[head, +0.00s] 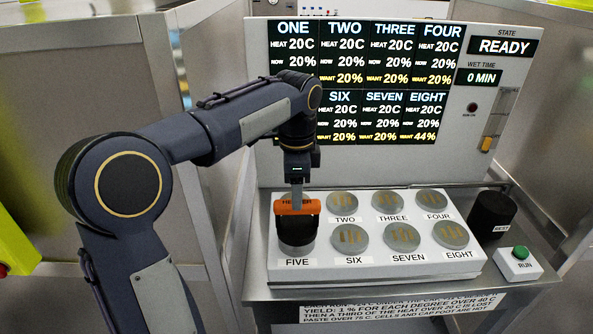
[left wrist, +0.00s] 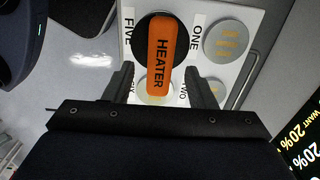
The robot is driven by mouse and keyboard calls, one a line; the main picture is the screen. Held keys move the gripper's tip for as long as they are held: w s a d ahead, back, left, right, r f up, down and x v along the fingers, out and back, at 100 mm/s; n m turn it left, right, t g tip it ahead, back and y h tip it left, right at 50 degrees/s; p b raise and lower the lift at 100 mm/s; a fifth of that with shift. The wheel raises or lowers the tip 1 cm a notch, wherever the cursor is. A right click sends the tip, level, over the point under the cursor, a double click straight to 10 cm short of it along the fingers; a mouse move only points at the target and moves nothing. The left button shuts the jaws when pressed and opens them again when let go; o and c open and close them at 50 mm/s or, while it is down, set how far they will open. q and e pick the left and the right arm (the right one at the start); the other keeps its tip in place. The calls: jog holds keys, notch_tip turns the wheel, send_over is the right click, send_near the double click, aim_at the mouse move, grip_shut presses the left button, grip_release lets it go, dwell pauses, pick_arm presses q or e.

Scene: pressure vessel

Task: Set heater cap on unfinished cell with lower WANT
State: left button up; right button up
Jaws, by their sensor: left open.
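The heater cap, a black cylinder (head: 297,233) with an orange handle (head: 298,207) marked HEATER, stands upright over cell FIVE. My left gripper (head: 297,190) is open above it. In the left wrist view the fingers (left wrist: 162,88) are on either side of the orange handle (left wrist: 166,55), with gaps between. The panel (head: 375,80) reads NOW 20% WANT 20% for ONE, TWO, THREE, FOUR, SIX and SEVEN. EIGHT reads NOW 20% WANT 44%. FIVE's readout is hidden behind my arm. Cell EIGHT (head: 452,235) is an uncovered grey disc. My right gripper is out of view.
The white cell block (head: 385,268) sits on a metal bench. To its right stand a black cylinder (head: 492,213) labelled REST and a green RUN button (head: 520,252). The panel reads STATE READY, WET TIME 0 MIN. Cells TWO, THREE, FOUR, SIX and SEVEN are uncovered.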

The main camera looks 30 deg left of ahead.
pick_arm(q)
notch_tip(320, 180, up, 4)
jog(key=shift+r, duration=0.55)
jog(key=s+d+f+n+t+h, duration=0.2)
jog(key=s+f+n, duration=0.4)
jog(key=s, duration=0.5)
jog(key=s+d+f+n+t+h, duration=0.1)
jog(key=s+d+f+n+t, duration=0.2)
jog(key=s, duration=0.8)
notch_tip(320, 180, down, 4)
jog(key=d+n, duration=0.2)
jog(key=n, duration=0.2)
jog(key=shift+d+t+h, duration=0.2)
jog(key=shift+t+h, duration=0.1)
jog(key=shift+h, duration=0.1)
